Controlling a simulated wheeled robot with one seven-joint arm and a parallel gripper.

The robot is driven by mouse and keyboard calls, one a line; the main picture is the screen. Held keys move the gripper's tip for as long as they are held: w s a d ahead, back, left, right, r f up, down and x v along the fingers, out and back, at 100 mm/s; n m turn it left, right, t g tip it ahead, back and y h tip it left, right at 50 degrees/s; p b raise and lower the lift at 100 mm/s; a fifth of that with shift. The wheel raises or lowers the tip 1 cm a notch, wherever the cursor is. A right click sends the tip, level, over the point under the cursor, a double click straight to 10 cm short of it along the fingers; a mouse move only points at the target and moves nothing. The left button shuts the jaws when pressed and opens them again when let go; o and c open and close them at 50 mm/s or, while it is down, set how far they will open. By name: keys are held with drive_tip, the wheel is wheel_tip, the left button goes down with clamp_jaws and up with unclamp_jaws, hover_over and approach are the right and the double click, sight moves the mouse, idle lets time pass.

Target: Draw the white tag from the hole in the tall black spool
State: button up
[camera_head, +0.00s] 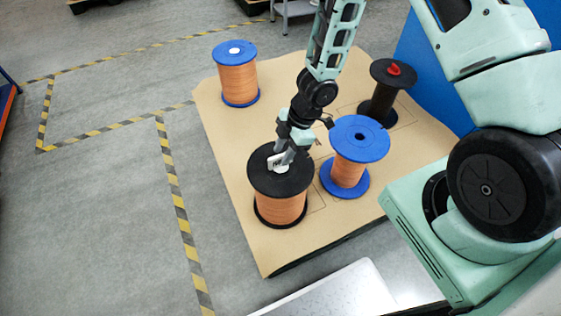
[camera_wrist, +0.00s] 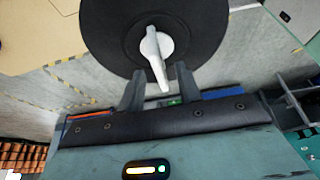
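The black spool (camera_head: 263,182) with copper-coloured winding stands upright at the front of the brown board. The white tag (camera_wrist: 154,52) sits at the middle of its black top flange (camera_wrist: 104,28), with a long narrow end pointing toward my gripper. In the head view the tag (camera_head: 275,163) is partly hidden by my gripper (camera_head: 283,160), which is just over the flange. In the wrist view my gripper's fingers (camera_wrist: 158,80) are apart, with the tag's narrow end between them and gaps on both sides. The hole itself is hidden under the tag.
A blue spool (camera_head: 360,138) with an empty hole stands close on the right. A dark spool (camera_head: 384,100) with a red tag (camera_head: 393,69) is behind it. Another blue spool (camera_head: 238,80) with a white piece on top is at back left. The brown board (camera_head: 225,150) is bare left of the front spool.

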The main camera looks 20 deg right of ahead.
sight(280, 155)
drive_tip(key=shift+b+x, duration=0.45)
drive_tip(key=shift+x, duration=0.85)
drive_tip(key=shift+c, duration=0.3)
clamp_jaws()
drive_tip(key=shift+r+p, duration=1.7)
drive_tip(key=shift+p, duration=0.3)
wheel_tip(280, 155, up, 4)
drive_tip(key=p, duration=0.4)
drive_tip(key=shift+f, duration=0.1)
